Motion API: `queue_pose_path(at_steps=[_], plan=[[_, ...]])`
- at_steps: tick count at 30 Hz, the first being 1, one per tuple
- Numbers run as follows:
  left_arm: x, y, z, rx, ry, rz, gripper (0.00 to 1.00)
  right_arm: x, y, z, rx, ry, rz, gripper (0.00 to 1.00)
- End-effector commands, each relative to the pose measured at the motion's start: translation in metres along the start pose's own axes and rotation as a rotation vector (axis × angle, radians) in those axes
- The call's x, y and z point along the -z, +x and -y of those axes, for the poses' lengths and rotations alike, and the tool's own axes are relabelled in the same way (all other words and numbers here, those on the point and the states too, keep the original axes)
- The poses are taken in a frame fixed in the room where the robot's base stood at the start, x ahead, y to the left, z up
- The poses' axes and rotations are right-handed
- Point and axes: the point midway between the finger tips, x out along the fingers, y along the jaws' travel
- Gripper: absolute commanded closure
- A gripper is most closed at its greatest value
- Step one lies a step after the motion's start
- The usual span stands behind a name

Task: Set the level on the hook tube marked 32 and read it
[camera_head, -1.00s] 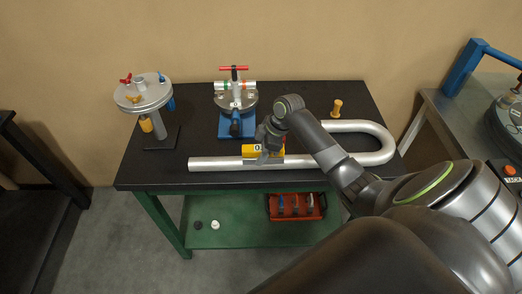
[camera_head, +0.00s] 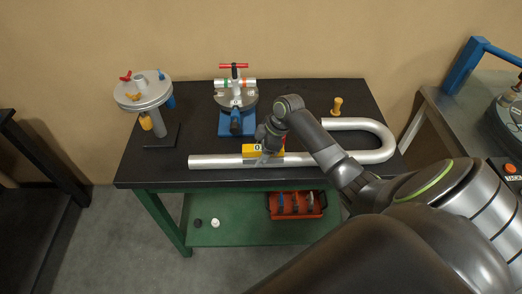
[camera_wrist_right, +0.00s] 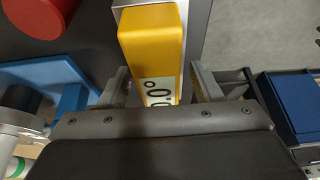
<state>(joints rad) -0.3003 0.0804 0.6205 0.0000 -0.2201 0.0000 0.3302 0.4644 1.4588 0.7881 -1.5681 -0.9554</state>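The silvery hook tube (camera_head: 215,162) lies on the black bench top, its bend at the right. The yellow level (camera_head: 249,151) sits on its near straight leg, partly hidden by my right gripper (camera_head: 268,156). In the right wrist view the level (camera_wrist_right: 152,40) stands between the gripper's fingers (camera_wrist_right: 158,88), with a gap on each side, so the gripper is open around it. Part of its display shows, reading about 0.0°, its edge cut off by the gripper body. No 32 mark is legible. My left gripper is out of view.
A bender with a red handle (camera_head: 233,66) and blue base stands behind the tube. A round grey stand (camera_head: 143,93) is at left, a small orange peg (camera_head: 336,106) at the back right. A red tote (camera_head: 296,205) sits on the green shelf (camera_head: 235,233).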

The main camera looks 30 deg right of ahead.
Motion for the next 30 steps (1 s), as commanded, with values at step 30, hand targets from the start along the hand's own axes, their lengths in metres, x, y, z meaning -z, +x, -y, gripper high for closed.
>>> queue_pose_path(at_steps=[30], plan=[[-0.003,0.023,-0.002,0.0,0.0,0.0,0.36,-0.001,-0.122,-0.001,-0.006,-0.003,0.003,0.31]])
